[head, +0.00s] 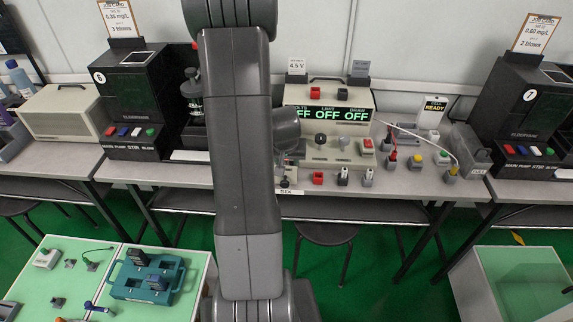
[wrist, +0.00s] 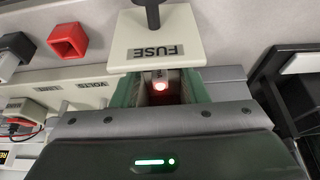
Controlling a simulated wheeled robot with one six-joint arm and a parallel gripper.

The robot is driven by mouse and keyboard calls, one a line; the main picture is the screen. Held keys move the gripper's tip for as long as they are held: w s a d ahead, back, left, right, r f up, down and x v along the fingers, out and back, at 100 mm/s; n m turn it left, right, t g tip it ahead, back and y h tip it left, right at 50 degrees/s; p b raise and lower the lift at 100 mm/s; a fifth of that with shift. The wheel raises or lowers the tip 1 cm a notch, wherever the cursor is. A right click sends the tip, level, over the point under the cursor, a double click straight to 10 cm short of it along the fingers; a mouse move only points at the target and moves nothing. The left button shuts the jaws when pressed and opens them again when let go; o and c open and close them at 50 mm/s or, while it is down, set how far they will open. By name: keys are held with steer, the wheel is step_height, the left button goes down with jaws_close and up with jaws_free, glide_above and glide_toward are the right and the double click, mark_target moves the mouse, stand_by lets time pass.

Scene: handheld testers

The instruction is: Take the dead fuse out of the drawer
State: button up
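In the wrist view a drawer with a cream front (wrist: 160,35) stands open. Its FUSE label reads upside down, and a dark knob (wrist: 150,12) is on the front. My gripper (wrist: 155,150) shows as a dark housing with a green light, over the near part of the drawer. In the head view my arm hides most of the drawer.
The tester console (head: 329,115) reads "OFF OFF OFF" behind my arm. Several red, grey and yellow sockets stand to the right along the bench. A red socket (wrist: 68,40) is left of the drawer front.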

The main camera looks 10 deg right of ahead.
steer(key=shift+c, duration=0.2)
jaws_close()
steer(key=shift+r, duration=0.1)
